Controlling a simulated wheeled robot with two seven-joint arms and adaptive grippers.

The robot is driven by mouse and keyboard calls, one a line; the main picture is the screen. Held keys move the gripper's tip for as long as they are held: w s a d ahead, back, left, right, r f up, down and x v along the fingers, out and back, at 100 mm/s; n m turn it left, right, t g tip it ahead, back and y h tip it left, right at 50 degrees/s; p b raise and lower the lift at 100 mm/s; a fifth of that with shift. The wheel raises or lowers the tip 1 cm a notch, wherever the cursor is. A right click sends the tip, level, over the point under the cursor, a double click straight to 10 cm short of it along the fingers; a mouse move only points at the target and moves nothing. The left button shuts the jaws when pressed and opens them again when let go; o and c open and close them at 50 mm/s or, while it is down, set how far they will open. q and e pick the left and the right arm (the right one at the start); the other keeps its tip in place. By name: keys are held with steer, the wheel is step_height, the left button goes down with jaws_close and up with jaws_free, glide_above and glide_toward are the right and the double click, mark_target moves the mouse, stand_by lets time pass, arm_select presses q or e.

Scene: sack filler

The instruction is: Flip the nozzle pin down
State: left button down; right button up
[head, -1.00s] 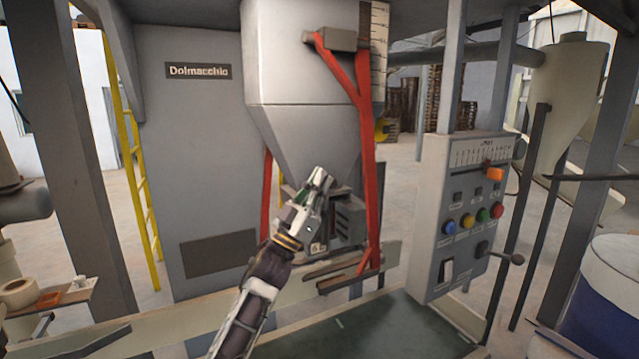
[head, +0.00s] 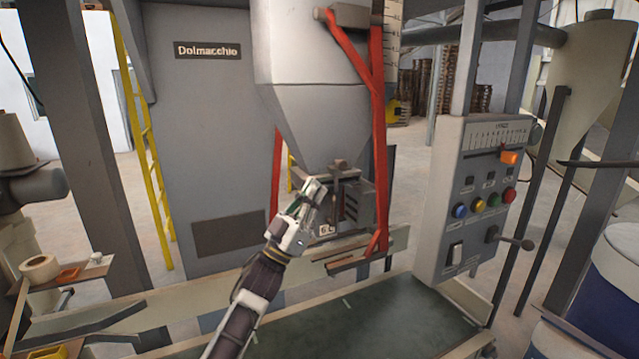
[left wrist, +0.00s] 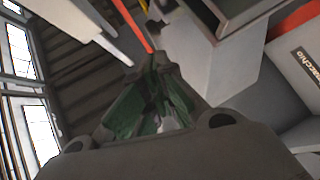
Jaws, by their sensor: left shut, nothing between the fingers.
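The nozzle (head: 352,205) is a grey slotted box under the pale hopper (head: 318,115). A small dark bar (head: 338,172) stands at its top front; I cannot tell for sure whether this is the nozzle pin or how it is tilted. My left gripper (head: 314,188) is shut and empty, just left of the nozzle's front and overlapping its edge in the head view; whether it touches is unclear. In the left wrist view its green-lined fingers (left wrist: 153,68) come together, close to dark and grey machine parts. My right gripper is not in view.
Red braces (head: 379,150) flank the hopper and nozzle. A control panel (head: 475,205) with coloured buttons and a lever stands at the right. A dark green belt (head: 370,325) lies below.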

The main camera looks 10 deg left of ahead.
arm_select(q)
steer(key=shift+v, duration=2.15)
